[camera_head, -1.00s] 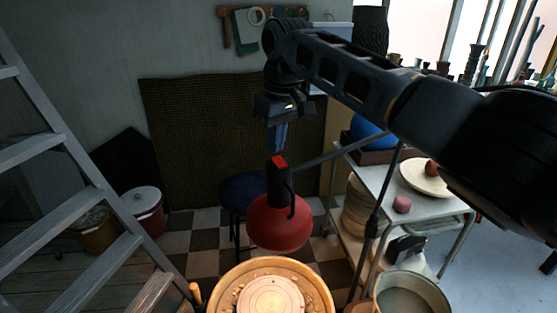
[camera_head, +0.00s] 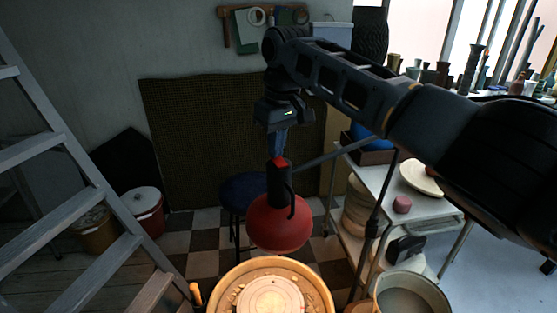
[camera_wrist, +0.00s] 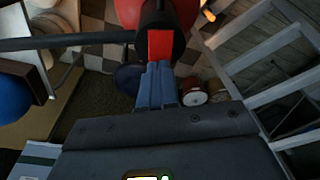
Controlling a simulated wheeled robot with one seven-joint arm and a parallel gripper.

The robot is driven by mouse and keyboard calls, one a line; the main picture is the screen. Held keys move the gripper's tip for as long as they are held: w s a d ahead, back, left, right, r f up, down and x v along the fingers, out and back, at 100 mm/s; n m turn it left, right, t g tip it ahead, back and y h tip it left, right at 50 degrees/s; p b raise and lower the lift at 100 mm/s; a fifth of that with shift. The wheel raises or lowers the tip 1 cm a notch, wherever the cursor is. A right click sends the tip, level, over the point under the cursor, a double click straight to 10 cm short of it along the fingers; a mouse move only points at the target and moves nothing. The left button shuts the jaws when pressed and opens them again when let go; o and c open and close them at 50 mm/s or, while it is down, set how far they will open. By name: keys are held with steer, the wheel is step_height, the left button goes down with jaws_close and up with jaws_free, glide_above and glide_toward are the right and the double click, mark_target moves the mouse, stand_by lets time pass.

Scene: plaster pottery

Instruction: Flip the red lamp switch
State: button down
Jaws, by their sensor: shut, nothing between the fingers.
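The lamp (camera_head: 278,224) has a round red shade and a black neck, and hangs on a thin dark arm above the pottery wheel. Its red switch (camera_head: 281,162) sits on top of the black neck. The switch also shows in the wrist view (camera_wrist: 160,46). My gripper (camera_head: 277,152) points down with its blue fingers shut and empty. The fingertips are right at the switch in the head view. In the wrist view the fingertips (camera_wrist: 159,66) meet the lower edge of the red switch; whether they touch it I cannot tell.
The pottery wheel (camera_head: 314,284) stands below the lamp. A ladder (camera_head: 70,140) is at the left. A white cart (camera_head: 392,183) with dishes stands at the right, with a bucket (camera_head: 436,288) in front. The lamp's arm (camera_head: 330,153) runs right from its neck.

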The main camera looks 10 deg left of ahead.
step_height(320, 180, up, 5)
steer(key=p, duration=0.4)
steer(key=shift+f, duration=0.15)
steer(key=shift+r, duration=1.1)
